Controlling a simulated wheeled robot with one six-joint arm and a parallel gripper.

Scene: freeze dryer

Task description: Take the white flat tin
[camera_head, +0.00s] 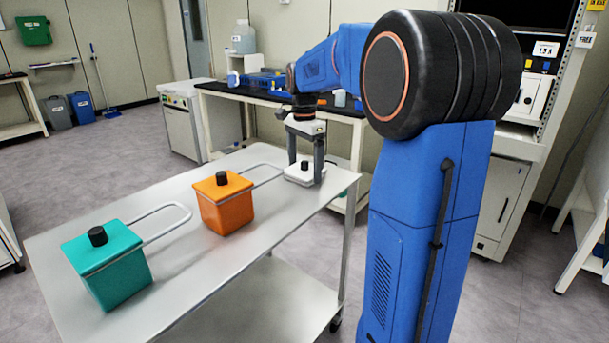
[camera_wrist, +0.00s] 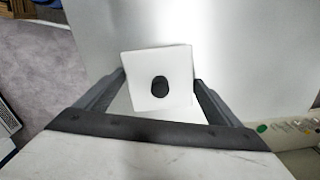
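The white flat tin (camera_head: 296,178) with a black knob lies near the far right end of the metal cart top (camera_head: 190,292). It also shows in the wrist view (camera_wrist: 178,62), top face up and slightly turned relative to my gripper. My gripper (camera_head: 305,169) points down over the tin, with its fingers spread wide and one at either side of it. In the wrist view my gripper's fingertips (camera_wrist: 160,78) are very close to the tin's side edges. I cannot tell whether they touch it. The tin appears to rest on the cart.
An orange tin (camera_head: 226,208) and a teal tin (camera_head: 118,275), both with black knobs and wire handles, stand on the cart to the left. A black-topped bench (camera_head: 225,88) with a blue crate stands behind. The cart's front right area is clear.

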